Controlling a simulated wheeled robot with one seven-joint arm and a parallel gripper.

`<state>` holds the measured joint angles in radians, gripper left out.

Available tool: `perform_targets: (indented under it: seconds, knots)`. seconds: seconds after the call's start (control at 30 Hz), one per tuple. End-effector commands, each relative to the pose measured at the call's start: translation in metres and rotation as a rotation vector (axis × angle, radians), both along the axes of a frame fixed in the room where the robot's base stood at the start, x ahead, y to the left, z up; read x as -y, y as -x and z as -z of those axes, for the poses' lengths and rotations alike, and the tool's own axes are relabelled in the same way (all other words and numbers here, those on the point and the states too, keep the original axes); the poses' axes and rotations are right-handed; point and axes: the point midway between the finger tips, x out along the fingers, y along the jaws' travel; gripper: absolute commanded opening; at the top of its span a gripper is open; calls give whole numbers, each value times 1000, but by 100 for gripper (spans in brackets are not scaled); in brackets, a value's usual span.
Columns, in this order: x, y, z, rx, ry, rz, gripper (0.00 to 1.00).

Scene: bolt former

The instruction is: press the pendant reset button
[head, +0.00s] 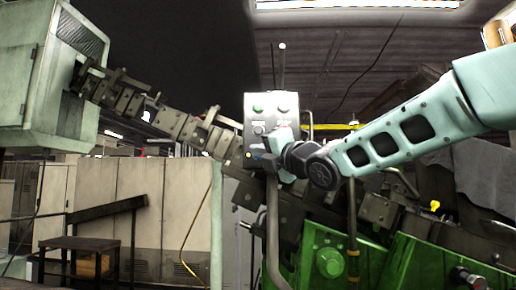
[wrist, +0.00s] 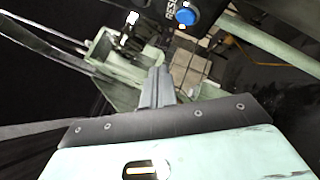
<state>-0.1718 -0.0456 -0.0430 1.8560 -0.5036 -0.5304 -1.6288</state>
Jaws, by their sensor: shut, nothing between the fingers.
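The pendant (head: 271,103) is a pale grey box hanging near the middle of the head view, with a green button and a pale button on its upper face. My arm reaches in from the right and covers its lower right part. In the wrist view, the blue reset button (wrist: 186,16) shows near the top, beside partly cut-off white lettering. My gripper (wrist: 158,72) is shut and empty. Its fingertips appear below and left of the blue button in that view, with a visible gap. Whether the fingers touch any part of the pendant cannot be told.
A green machine (head: 325,255) with pipes and levers stands below and right of the pendant. A long metal linkage runs from a pale green housing (head: 95,90) at the left to the pendant. Grey cabinets (head: 130,195) and a dark small table (head: 80,243) stand at lower left.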

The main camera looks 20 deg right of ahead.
Motion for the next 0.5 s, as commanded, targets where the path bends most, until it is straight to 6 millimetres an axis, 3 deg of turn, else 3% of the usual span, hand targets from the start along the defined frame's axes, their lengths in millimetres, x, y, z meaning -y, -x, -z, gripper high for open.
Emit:
perform_targets:
  seconds: [0.2,0.5]
  knots:
    - [12,-29,-4,-3,0,1,0]
    - [21,-50,0,0,0,1,0]
